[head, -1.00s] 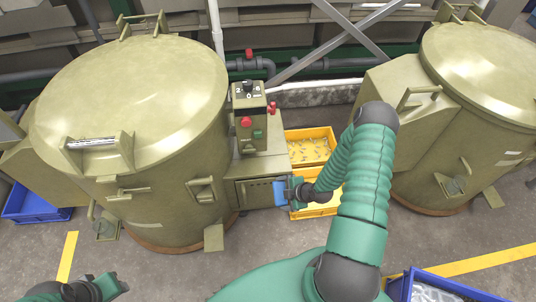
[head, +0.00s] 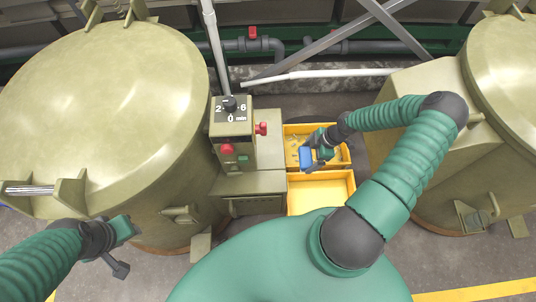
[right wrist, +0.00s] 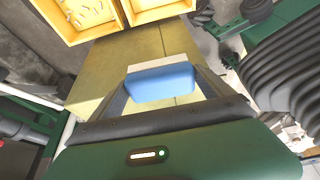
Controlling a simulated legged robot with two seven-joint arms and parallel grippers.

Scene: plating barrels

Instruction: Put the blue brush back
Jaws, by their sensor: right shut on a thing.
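The blue brush (head: 307,157) is in my right gripper (head: 313,153), over the back yellow bin in the head view. In the right wrist view the brush's blue body (right wrist: 160,82) sits between the two dark fingers, with a pale strip along its far side. The right gripper is shut on it. My left gripper (head: 122,250) is at the lower left, in front of the left barrel. I cannot tell whether its jaws are open or shut.
The back yellow bin (head: 345,157) holds small parts; the front yellow bin (head: 320,195) looks empty. The large olive left barrel (head: 95,110) and right barrel (head: 500,110) flank the bins.

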